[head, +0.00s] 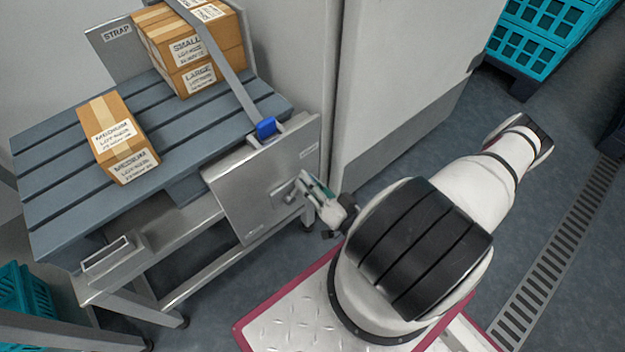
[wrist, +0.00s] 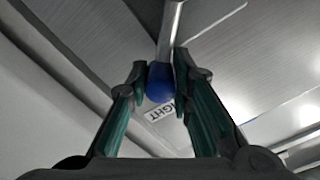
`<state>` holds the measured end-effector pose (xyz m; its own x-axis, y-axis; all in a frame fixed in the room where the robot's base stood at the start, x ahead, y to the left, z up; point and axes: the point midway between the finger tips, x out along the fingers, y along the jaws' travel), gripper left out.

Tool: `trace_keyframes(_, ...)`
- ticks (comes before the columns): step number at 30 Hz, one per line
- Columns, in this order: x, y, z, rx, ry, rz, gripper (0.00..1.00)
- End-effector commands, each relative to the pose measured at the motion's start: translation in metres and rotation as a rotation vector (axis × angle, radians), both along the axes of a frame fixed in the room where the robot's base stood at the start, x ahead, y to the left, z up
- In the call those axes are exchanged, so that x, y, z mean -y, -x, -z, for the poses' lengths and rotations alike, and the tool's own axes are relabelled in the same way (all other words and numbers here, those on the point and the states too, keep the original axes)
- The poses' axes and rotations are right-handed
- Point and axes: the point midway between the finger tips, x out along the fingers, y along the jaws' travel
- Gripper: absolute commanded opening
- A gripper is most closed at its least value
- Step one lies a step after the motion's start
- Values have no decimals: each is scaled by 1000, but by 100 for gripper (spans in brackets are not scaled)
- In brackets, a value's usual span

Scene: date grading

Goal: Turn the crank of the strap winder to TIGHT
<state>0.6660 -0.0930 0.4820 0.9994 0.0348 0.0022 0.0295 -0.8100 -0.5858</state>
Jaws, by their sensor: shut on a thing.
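The strap winder (head: 235,195) is a grey metal box on the side of the slatted bench. Its crank shows in the wrist view as a metal rod (wrist: 171,30) ending in a blue knob (wrist: 159,84). My gripper (wrist: 160,72) has its teal fingers on either side of the knob and is shut on it. In the head view my gripper (head: 312,188) is at the winder's front face, and the knob is hidden there. A white label (wrist: 160,111) reading "IGHT" lies just beyond the knob, its first letter covered.
A grey strap (head: 222,65) runs over stacked cartons (head: 190,50) to a blue piece (head: 265,127) on top of the winder. Another carton (head: 118,140) sits on the bench slats (head: 60,200). A grey wall panel (head: 400,70) stands close behind the winder. Teal crates (head: 545,35) are back right.

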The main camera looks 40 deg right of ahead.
Motion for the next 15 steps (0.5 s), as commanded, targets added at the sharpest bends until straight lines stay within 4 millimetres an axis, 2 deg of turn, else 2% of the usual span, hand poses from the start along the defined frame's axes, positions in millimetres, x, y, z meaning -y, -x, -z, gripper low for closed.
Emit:
trace_keyframes(9, 3, 1, 4, -9, 4, 6, 0)
trace_keyframes(10, 3, 1, 4, -10, 4, 7, 25)
trace_keyframes(12, 3, 1, 4, -9, 4, 6, 41)
trace_keyframes(15, 2, 1, 3, -7, 3, 5, 41)
